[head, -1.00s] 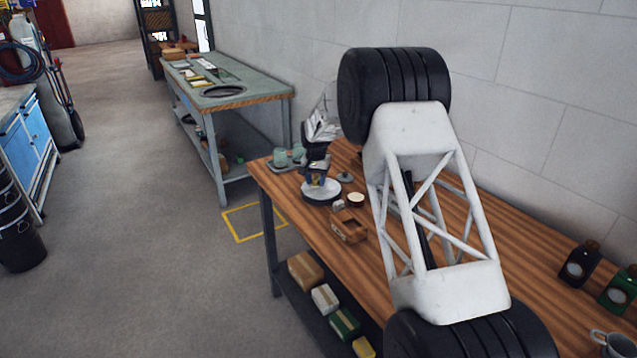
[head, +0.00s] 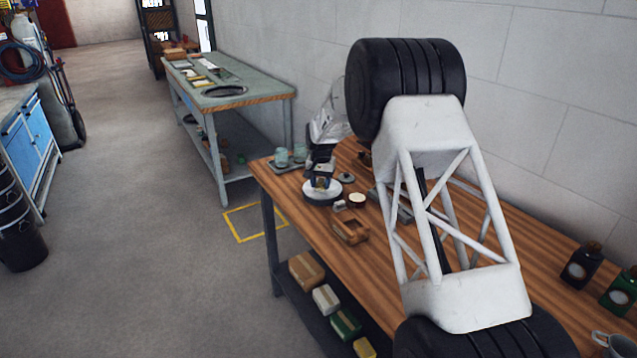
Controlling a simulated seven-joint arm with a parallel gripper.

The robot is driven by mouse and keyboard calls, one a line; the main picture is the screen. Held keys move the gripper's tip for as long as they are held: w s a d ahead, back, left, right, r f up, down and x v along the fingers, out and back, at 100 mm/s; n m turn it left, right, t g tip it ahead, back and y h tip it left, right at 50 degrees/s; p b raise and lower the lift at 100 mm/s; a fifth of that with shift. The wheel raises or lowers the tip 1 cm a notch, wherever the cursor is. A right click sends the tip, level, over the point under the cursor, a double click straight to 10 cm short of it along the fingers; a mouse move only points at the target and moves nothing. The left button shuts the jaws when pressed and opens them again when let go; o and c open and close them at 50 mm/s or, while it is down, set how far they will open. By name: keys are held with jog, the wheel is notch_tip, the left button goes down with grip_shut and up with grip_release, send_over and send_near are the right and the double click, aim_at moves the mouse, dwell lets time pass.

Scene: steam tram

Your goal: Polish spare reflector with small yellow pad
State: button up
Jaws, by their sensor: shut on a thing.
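The spare reflector appears to be the round, pale, dish-like disc (head: 322,197) lying near the far left end of the wooden bench. My gripper (head: 321,184) points down over the disc, with its fingertips at or just above the disc's face. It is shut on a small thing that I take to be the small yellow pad. The pad is mostly hidden by the fingers and too small to make out clearly. I cannot tell whether it touches the disc.
An open wooden box (head: 350,229), a round tin with pale contents (head: 357,200) and a small white piece (head: 339,205) stand near the disc. A tray with cups (head: 284,162) is behind it. My arm hides the bench's middle.

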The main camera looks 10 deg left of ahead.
jog(key=shift+r, duration=3.85)
